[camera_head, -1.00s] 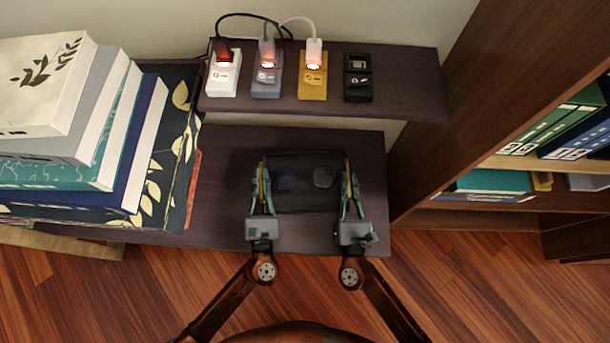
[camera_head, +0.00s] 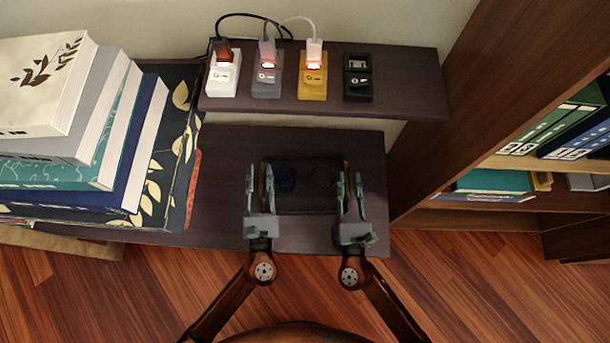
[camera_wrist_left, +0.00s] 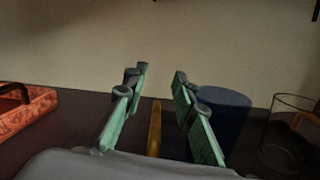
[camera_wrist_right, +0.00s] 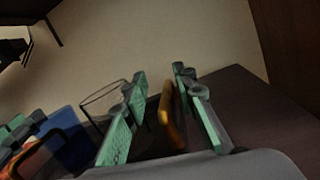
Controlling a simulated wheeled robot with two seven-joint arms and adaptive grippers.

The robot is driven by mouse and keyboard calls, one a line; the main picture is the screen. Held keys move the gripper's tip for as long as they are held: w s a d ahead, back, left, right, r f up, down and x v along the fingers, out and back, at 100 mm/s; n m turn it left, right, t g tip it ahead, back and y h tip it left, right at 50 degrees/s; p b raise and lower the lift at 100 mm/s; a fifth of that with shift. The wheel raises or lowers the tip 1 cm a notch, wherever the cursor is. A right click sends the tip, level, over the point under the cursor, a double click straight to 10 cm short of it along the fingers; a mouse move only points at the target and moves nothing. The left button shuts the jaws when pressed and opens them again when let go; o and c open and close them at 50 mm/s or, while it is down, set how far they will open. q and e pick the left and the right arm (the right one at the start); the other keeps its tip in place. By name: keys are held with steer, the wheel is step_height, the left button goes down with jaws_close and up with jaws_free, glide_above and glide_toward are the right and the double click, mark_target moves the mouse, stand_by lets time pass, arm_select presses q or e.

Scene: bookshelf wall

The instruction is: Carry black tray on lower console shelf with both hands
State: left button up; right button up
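The black tray (camera_head: 305,208) rests on the lower console shelf (camera_head: 220,150). It carries a dark blue cup (camera_head: 288,179) and a clear glass (camera_head: 322,178). The cup (camera_wrist_left: 222,108) and glass (camera_wrist_left: 285,145) also show in the left wrist view. My left gripper (camera_head: 260,172) is open, its fingers on either side of the tray's left yellow handle (camera_wrist_left: 155,128), with gaps visible. My right gripper (camera_head: 350,180) is open around the right yellow handle (camera_wrist_right: 170,112), also apart from it. Both hands are empty.
Stacked books (camera_head: 90,130) stand left of the tray, with a red item (camera_head: 193,185) beside them. An upper shelf (camera_head: 410,85) behind holds several lit plug sockets (camera_head: 313,80). A tall bookcase (camera_head: 480,110) rises at right. Bare shelf lies on both sides of the tray.

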steer(key=shift+r, duration=0.1)
arm_select(q)
step_height(320, 180, up, 8)
steer(key=shift+f, duration=0.25)
arm_select(e)
step_height(320, 180, up, 10)
stand_by(0.7)
